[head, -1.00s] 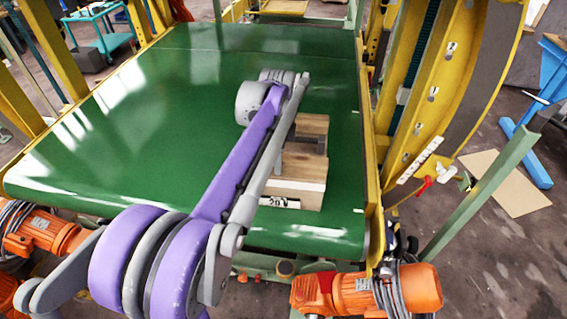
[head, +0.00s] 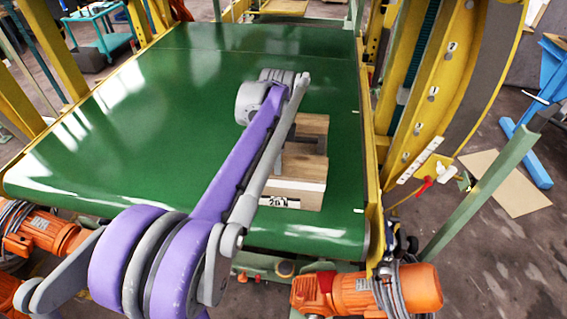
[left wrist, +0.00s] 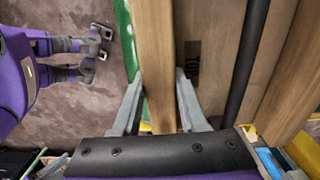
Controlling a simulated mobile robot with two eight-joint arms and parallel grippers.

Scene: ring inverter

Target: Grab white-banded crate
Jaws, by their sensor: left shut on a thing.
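A wooden crate (head: 305,168) sits on the green conveyor belt near its front right corner. A white label with dark print (head: 279,202) shows low on its near side; my left arm covers its left part. In the left wrist view my left gripper (left wrist: 159,75) has one finger on each side of a wooden wall of the crate (left wrist: 157,40) and is shut on it. A dark rod runs alongside over the crate's interior. In the head view the left gripper's fingers are hidden.
The green belt (head: 150,130) is bare left of and behind the crate. A yellow frame (head: 430,90) stands close along the belt's right side. Orange motors (head: 370,290) sit below the front edge. A green slanted post (head: 480,195) stands at the right.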

